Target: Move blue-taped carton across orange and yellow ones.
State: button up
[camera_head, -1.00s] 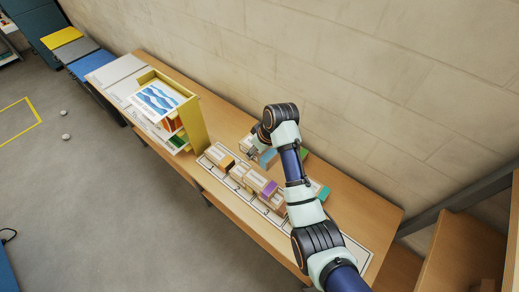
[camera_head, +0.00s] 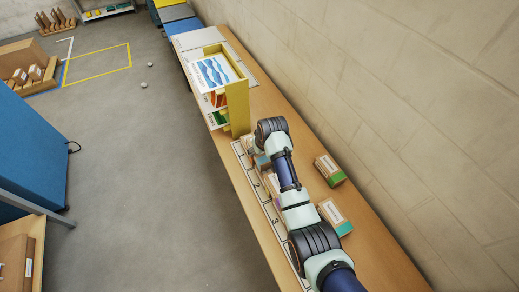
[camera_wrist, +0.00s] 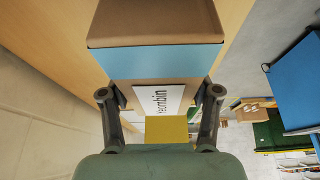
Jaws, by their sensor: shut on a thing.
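The blue-taped carton (camera_wrist: 155,62) is brown with a light blue band and a white label, and fills the upper middle of the wrist view. My gripper (camera_wrist: 160,100) is shut on it, with one finger on each side. In the head view the blue-taped carton (camera_head: 262,161) shows as a small blue patch at my gripper (camera_head: 259,156), over the numbered white strip. My arm hides much of the strip, and I cannot make out the orange- and yellow-taped cartons there. A purple-marked carton (camera_head: 273,184) is partly visible beside my arm.
A green-taped carton (camera_head: 329,170) and a teal-taped carton (camera_head: 335,217) stand on the wooden table (camera_head: 245,103) right of my arm. A yellow rack (camera_head: 238,105) with a wave-pattern sheet stands beyond my gripper. The wall borders the table's right side.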

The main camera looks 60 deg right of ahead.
jog(key=shift+f+b, duration=0.45)
jog(key=shift+f, duration=0.25)
jog(key=shift+f, duration=0.15)
jog(key=shift+f, duration=0.3)
jog(key=o, duration=1.3)
jog(key=v, duration=1.2)
